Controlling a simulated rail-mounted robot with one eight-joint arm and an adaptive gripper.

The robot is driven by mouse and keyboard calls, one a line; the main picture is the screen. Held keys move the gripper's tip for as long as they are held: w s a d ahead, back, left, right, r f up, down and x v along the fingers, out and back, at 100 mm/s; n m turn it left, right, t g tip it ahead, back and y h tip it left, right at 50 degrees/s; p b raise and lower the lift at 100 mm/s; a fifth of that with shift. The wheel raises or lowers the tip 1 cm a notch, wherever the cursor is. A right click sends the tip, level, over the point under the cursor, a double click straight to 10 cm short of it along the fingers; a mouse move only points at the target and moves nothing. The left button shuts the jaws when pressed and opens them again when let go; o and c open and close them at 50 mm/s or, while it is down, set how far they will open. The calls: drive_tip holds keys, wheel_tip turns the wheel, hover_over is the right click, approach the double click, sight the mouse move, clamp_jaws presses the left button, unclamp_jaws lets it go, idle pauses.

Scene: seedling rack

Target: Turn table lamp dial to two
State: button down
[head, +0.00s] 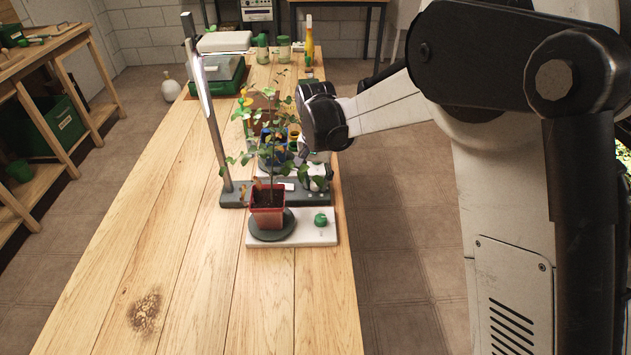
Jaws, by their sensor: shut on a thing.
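The table lamp (209,110) stands on the bench with a tall, slightly tilted post and a bright light strip. Its long dark grey base (236,198) lies across the bench behind a potted plant, with a pale label on it. I cannot make out the lamp's dial or its setting. My gripper (303,156) points down from the dark wrist, over or just behind the right part of the lamp base. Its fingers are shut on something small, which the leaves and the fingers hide.
The red pot (267,212) with a leafy plant stands on a dark round plate, on a white base (318,236) with a green knob (321,219). Jars (284,49) and a green case (217,76) stand farther back. The bench's left and front are clear.

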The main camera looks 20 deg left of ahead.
sight(316, 182)
drive_tip(key=c, duration=1.4)
unclamp_jaws()
wheel_tip(316, 182, up, 12)
drive_tip(key=shift+d, duration=0.1)
